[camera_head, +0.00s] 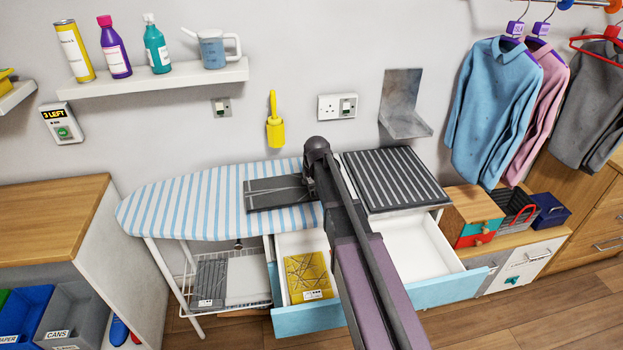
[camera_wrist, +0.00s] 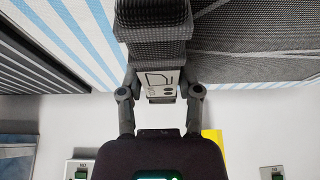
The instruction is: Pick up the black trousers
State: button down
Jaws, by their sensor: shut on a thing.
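The black trousers (camera_head: 270,195) show as a dark, flat folded cloth with thin light lines on the blue-and-white striped ironing board (camera_head: 190,205). My gripper (camera_head: 312,183) is at their right end. In the wrist view my gripper (camera_wrist: 160,88) is shut on a dark, finely patterned cloth bundle (camera_wrist: 152,45) with a pale printed label between the fingers. More dark cloth (camera_wrist: 270,45) spreads to the right there. My arm hides part of the board's right end, and I cannot tell whether the cloth touches the board.
A dark striped panel (camera_head: 395,180) lies right of the board. Below are open drawers, one holding a yellow folded cloth (camera_head: 307,275). A grey folded cloth (camera_head: 212,280) lies in a wire basket (camera_head: 250,275). A metal bracket (camera_head: 403,110) juts from the wall. Shirts (camera_head: 495,110) hang at right.

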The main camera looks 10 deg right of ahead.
jog(key=s+d, duration=0.6)
jog(key=s, duration=0.1)
jog(key=s+d+r+p, duration=0.1)
jog(key=s+d, duration=0.3)
jog(key=shift+s+r, duration=0.1)
jog(key=shift+s, duration=0.05)
jog(key=shift+a, duration=0.1)
notch_tip(320, 180, up, 20)
jog(key=p, duration=1.9)
jog(key=shift+f+p, duration=0.2)
jog(key=shift+p, duration=0.15)
jog(key=shift+d, duration=0.2)
